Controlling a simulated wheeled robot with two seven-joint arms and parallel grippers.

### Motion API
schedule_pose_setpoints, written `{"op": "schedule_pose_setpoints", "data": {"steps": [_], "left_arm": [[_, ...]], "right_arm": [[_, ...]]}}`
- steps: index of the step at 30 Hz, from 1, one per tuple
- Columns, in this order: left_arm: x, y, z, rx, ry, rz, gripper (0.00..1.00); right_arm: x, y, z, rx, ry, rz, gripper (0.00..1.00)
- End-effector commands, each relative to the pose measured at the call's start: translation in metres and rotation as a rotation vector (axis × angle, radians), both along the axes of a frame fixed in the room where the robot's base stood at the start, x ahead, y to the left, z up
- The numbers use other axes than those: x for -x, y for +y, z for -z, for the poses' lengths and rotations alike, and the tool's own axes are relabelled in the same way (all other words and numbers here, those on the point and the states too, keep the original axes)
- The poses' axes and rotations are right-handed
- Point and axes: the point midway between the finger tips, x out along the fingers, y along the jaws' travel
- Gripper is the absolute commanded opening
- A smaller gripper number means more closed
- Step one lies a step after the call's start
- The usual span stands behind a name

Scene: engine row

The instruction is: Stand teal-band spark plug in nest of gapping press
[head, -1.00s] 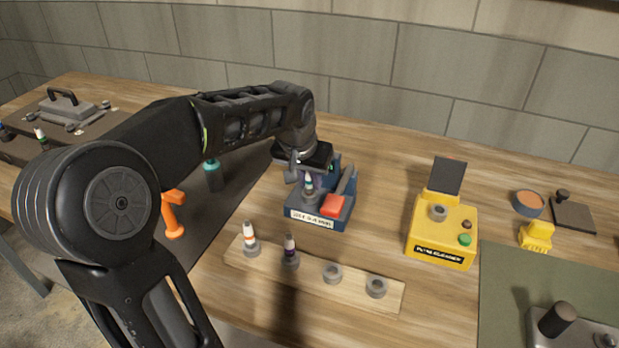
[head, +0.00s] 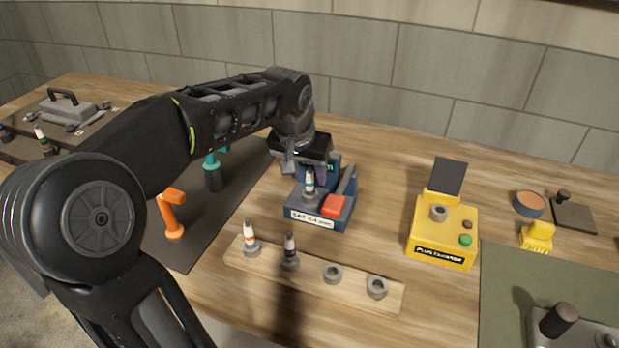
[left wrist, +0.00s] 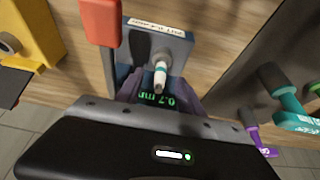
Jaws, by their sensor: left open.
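The teal-band spark plug (head: 309,182), white with a teal ring, stands upright in the nest of the blue gapping press (head: 318,222). The left wrist view shows the same plug (left wrist: 160,76) in the press, with a green display reading about 0.7 behind it. My left gripper (head: 305,164) is over the back of the press, just behind and above the plug. Its fingers (left wrist: 161,95) are apart, and the plug appears clear of them. The head view hides part of the display behind the gripper. My right gripper is not in view.
A wooden rack (head: 316,283) in front holds an orange-band plug (head: 249,238), a purple-band plug (head: 290,250) and two empty sockets. A yellow plug cleaner (head: 440,233) stands to the right. An orange tool (head: 171,213) and a teal tool (head: 213,174) stand on the dark mat to the left.

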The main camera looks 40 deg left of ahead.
Motion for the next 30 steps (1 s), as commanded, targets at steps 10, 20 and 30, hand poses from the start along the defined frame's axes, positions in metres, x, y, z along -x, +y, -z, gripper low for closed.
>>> {"op": "schedule_pose_setpoints", "data": {"steps": [10, 20, 30], "left_arm": [[0.017, -0.005, -0.042, 0.000, -0.001, 0.000, 0.44], [0.017, -0.005, -0.044, 0.000, 0.000, 0.000, 0.44], [0.017, -0.005, -0.043, 0.000, 0.000, -0.001, 0.44]], "right_arm": [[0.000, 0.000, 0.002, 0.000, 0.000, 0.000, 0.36], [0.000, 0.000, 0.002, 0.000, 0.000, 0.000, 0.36], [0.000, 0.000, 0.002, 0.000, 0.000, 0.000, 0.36]]}}
